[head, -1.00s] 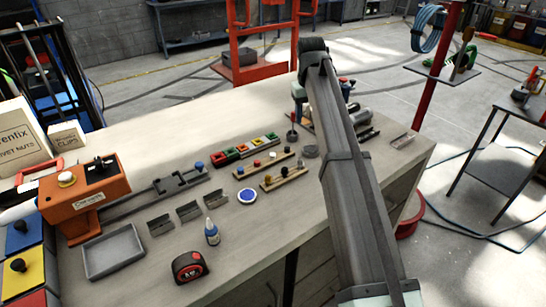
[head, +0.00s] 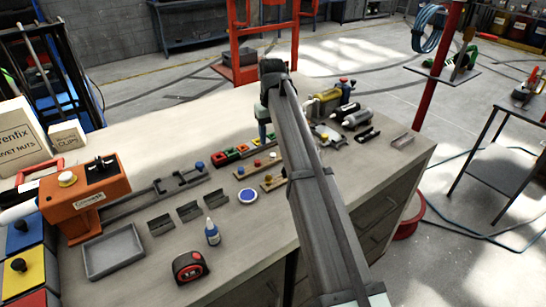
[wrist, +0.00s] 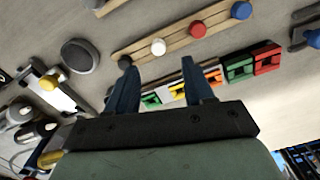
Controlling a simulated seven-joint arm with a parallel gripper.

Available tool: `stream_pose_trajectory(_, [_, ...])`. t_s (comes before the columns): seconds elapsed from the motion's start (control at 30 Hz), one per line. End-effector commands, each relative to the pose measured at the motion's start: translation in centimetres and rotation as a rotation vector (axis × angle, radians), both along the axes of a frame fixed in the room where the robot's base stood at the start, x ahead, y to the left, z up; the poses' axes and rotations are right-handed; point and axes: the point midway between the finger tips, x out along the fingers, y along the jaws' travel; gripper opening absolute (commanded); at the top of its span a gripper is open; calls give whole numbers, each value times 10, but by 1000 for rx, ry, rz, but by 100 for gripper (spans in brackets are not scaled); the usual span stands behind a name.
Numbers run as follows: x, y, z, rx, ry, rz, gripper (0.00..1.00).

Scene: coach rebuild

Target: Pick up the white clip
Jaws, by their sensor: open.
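The white clip (wrist: 158,46) has a round white head and stands in a wooden strip (wrist: 180,36). In the wrist view it lies just beyond and between my fingertips, apart from them. Red (wrist: 196,24), blue (wrist: 241,10) and dark grey (wrist: 125,62) clips stand in the same strip. My gripper (wrist: 158,65) is open and empty above the bench. In the head view the white clip (head: 273,155) is small, close beside my arm, which hides part of that area.
A row of coloured blocks (wrist: 238,68) lies close beside the strip, partly behind my fingers. A second wooden strip (wrist: 112,6) and a dark round piece (wrist: 80,55) are nearby.

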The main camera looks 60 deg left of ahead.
Motion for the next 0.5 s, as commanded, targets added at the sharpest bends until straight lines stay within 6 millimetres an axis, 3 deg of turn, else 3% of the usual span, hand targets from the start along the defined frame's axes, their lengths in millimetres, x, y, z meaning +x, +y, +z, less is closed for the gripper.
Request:
stream_pose_trajectory(0.27, [0, -1, -16, 1, 0, 0, 52])
stream_pose_trajectory(0.5, [0, -5, -46, 0, 0, 0, 52])
